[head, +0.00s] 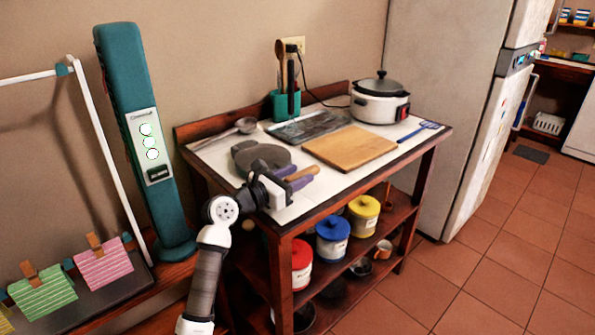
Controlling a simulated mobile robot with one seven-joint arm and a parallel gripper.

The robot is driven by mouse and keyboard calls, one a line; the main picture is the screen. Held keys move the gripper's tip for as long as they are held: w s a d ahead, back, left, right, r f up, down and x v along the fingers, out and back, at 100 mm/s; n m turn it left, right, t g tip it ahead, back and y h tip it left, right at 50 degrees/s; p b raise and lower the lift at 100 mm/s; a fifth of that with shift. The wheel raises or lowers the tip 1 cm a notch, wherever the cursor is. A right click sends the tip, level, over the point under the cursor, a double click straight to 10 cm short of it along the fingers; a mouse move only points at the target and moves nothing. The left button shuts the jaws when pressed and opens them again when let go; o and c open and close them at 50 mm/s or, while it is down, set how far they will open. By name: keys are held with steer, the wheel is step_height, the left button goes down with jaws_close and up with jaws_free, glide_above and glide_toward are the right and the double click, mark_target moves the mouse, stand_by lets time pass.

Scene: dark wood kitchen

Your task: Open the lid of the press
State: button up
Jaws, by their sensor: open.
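The press (262,160) is a dark grey round piece lying flat near the front left of the white-topped table (232,158). Its lid looks flat and closed, though its edge towards my arm is partly hidden. A light wooden handle (299,174) shows at its right front side and seems to belong to the press. My gripper (296,182) is at the table's front edge, with purple fingers open and spread near the wooden handle. I cannot tell whether the fingers touch it.
A wooden cutting board (350,148), a dark tray (308,126), a ladle (245,125), a blue spatula (418,131) and a white cooker (379,103) are on the table. A green utensil holder (286,104) stands behind. Colored canisters (333,240) fill the shelf below.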

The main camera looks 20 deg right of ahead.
steer(key=shift+w+d, duration=0.15)
steer(key=shift+d, duration=0.2)
steer(key=shift+c, duration=0.4)
jaws_close()
steer(key=shift+a+r, duration=0.1)
steer(key=shift+r, duration=0.05)
